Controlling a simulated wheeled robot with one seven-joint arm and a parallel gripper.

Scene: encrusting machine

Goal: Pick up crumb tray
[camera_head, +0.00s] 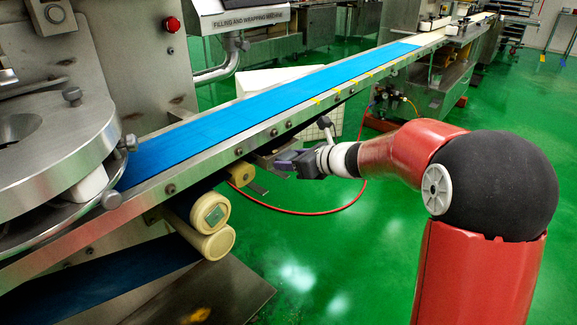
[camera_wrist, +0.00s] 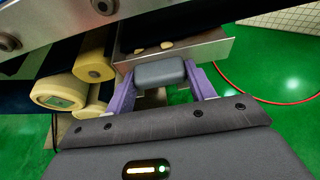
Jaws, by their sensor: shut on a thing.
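The crumb tray (camera_wrist: 208,52) is a shallow metal tray under the conveyor's edge, with a few pale crumbs inside. A grey block-like handle (camera_wrist: 160,73) sits at its near wall. My gripper (camera_wrist: 159,76) has its purple fingers on either side of this handle and is shut on it. In the head view my gripper (camera_head: 284,161) is beside the conveyor's lower side. The tray is small there and mostly hidden by the conveyor frame and gripper.
The blue conveyor belt (camera_head: 230,118) and its metal side rail run just above the gripper. Cream rollers (camera_head: 209,213) hang left of it, and show close by in the wrist view (camera_wrist: 60,92). A red hose (camera_head: 300,213) lies on the open green floor.

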